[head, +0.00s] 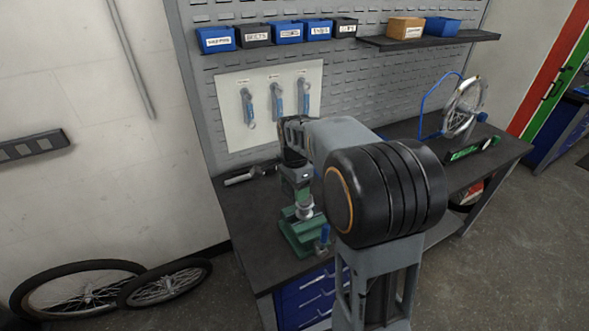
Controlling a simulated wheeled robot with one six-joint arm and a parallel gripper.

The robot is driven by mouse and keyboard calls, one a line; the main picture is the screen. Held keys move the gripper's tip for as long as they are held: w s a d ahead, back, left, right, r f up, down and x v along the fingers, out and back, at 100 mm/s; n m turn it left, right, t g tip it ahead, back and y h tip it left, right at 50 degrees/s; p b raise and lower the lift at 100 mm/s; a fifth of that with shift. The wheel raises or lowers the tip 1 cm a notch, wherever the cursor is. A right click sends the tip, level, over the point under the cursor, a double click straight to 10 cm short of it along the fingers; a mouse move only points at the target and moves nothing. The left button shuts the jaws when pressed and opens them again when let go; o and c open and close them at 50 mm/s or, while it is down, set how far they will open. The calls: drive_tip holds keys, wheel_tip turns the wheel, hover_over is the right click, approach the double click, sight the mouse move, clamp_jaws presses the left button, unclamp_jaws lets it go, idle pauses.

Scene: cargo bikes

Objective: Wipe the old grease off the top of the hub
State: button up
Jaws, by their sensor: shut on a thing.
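The hub (305,211) is a small silvery part in a green vise (304,235) on the near left of the dark workbench. My gripper (298,178) points down right above the hub. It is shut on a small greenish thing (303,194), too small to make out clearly. This thing is at or just over the top of the hub; I cannot tell whether they touch. Any grease on the hub top is hidden or too small to see.
A green level-like tool (472,149) and a wheel on a blue stand (462,108) are to the right. Wrenches (276,102) hang on the pegboard behind. Bike wheels (78,287) lie on the floor at left.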

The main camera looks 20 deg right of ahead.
drive_tip(key=shift+r+p, duration=1.45)
drive_tip(key=shift+r, duration=0.8)
